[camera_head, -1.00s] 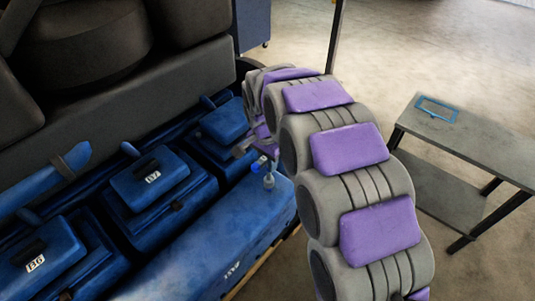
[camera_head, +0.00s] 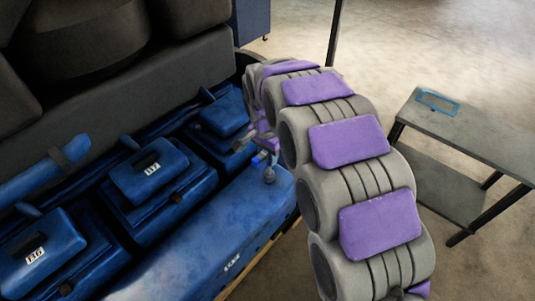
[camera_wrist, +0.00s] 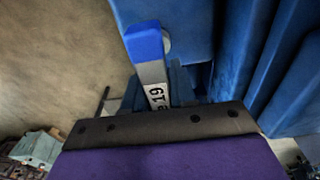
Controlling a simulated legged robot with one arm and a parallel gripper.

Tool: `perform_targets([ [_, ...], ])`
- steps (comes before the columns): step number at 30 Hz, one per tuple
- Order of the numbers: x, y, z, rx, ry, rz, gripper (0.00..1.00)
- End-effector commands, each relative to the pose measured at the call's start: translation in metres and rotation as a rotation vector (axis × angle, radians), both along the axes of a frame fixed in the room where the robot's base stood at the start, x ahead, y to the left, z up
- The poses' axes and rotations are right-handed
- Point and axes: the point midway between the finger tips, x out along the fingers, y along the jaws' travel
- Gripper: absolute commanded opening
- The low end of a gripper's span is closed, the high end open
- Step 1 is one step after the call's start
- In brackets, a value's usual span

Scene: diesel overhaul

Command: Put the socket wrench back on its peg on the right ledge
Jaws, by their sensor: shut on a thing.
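The socket wrench (camera_wrist: 155,72) shows in the wrist view with a blue end and a pale shank marked 19. Its lower part goes out of sight behind the dark edge of my gripper (camera_wrist: 165,125). In the head view my gripper (camera_head: 262,148) is at the far end of the blue ledge (camera_head: 232,225), shut on the wrench and largely hidden by my arm. A small grey upright piece with a round foot (camera_head: 269,175), perhaps the peg, stands on the ledge just below it. A grey round piece (camera_wrist: 167,42) lies close beside the wrench's blue end.
Blue engine covers (camera_head: 150,170) with number labels stand left of the ledge, below a dark engine wall (camera_head: 110,100). A grey side table (camera_head: 470,140) with a blue frame (camera_head: 438,104) on it stands at the right. Bare floor lies beyond.

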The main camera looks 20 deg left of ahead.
Motion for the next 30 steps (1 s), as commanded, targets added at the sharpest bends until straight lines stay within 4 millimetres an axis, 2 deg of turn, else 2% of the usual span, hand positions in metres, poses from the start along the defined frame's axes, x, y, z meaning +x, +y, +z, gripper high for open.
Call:
perform_targets([
  [18,0.0,0.0,-0.019,0.0,-0.001,0.0,0.0],
  [19,0.0,0.0,-0.018,0.001,-0.001,0.0,0.28],
  [27,0.0,0.0,-0.018,0.0,0.0,0.0,0.54],
  [30,0.0,0.0,-0.018,0.0,0.0,0.0,0.55],
])
